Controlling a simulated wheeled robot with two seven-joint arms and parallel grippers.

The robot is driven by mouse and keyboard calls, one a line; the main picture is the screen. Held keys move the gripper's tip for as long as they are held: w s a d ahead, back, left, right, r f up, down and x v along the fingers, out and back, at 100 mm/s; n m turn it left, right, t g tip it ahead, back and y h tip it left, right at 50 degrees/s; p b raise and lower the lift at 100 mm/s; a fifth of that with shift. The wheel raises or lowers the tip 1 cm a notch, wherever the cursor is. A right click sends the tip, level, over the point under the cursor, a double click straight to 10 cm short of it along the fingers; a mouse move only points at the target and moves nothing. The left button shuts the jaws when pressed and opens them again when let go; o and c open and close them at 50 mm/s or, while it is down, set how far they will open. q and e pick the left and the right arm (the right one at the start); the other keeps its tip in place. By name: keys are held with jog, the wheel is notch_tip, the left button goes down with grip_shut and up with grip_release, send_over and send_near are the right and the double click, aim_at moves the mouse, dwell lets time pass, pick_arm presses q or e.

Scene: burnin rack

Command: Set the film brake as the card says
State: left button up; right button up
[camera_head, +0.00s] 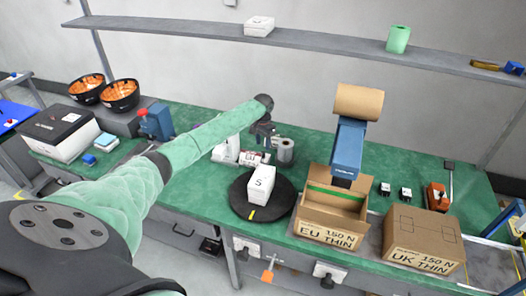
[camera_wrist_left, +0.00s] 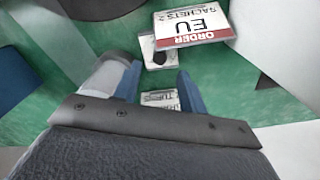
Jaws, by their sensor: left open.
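The order card (camera_head: 250,158) stands at the back of the green bench. In the left wrist view the card (camera_wrist_left: 190,24) reads upside down: ORDER, EU, SACHETS. My left gripper (camera_head: 264,138) is above the bench beside the card. In the left wrist view its two fingers (camera_wrist_left: 157,85) are apart, with nothing held. Between and below them lies a small printed label (camera_wrist_left: 160,98), partly hidden. A white block with a dark round part (camera_wrist_left: 155,52) is just beyond the fingertips. I cannot tell which part is the film brake. My right gripper is out of view.
A brown roll (camera_head: 358,102) tops a blue machine (camera_head: 348,148) above an open EU THIN carton (camera_head: 330,232). A closed UK THIN carton (camera_head: 423,238) is to its right. A white box (camera_head: 260,183) sits on a black turntable (camera_head: 241,203). A grey roll (camera_head: 286,150) is near my gripper.

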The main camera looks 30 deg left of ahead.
pick_arm(q)
jog(key=shift+r+b, duration=0.35)
jog(key=shift+r, duration=1.05)
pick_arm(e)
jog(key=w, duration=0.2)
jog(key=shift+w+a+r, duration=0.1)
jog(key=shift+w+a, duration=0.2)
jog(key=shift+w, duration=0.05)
pick_arm(q)
jog(key=shift+f, duration=0.1)
